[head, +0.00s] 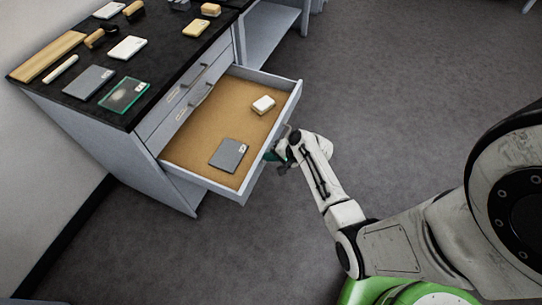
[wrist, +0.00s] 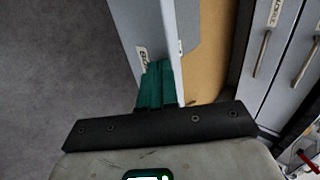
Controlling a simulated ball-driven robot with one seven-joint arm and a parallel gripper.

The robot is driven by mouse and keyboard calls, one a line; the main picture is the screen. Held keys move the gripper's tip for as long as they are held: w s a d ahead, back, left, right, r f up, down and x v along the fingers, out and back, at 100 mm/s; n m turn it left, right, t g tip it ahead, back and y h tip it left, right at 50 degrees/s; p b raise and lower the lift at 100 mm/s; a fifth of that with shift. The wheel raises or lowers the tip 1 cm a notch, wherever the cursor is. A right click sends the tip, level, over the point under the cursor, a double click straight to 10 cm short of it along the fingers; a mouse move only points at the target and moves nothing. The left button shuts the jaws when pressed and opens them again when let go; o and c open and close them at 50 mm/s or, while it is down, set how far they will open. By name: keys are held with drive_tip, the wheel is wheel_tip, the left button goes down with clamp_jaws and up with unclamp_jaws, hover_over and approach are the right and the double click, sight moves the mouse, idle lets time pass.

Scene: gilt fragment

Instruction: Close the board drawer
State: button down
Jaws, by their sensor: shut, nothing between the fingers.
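In the wrist view the fingertips (wrist: 158,68) overlap the drawer front (wrist: 143,22), beside a partly hidden label. I cannot tell whether they touch it. The drawer's handle is not clearly visible.
The cabinet's black top (head: 135,55) bears several small boards, blocks and a glass plate (head: 124,95). Shut drawers with bar handles (head: 198,76) sit above the open one. A grey shelf unit (head: 272,36) stands behind. The carpet (head: 400,95) right of the drawer is clear.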

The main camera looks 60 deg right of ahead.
drive_tip(key=w+b, duration=0.5)
drive_tip(key=w, duration=0.5)
drive_tip(key=w+a+b, duration=0.1)
drive_tip(key=w+b, duration=0.4)
drive_tip(key=w, duration=0.5)
drive_tip(key=w+a+b, duration=0.1)
drive_tip(key=w+b, duration=0.3)
drive_tip(key=w, duration=0.5)
drive_tip(key=shift+w+a+f+b, duration=0.15)
drive_tip(key=shift+w+a+b, duration=0.05)
drive_tip(key=shift+w+b, duration=0.6)
drive_tip(key=shift+w, duration=0.25)
drive_tip(key=shift+s, duration=0.1)
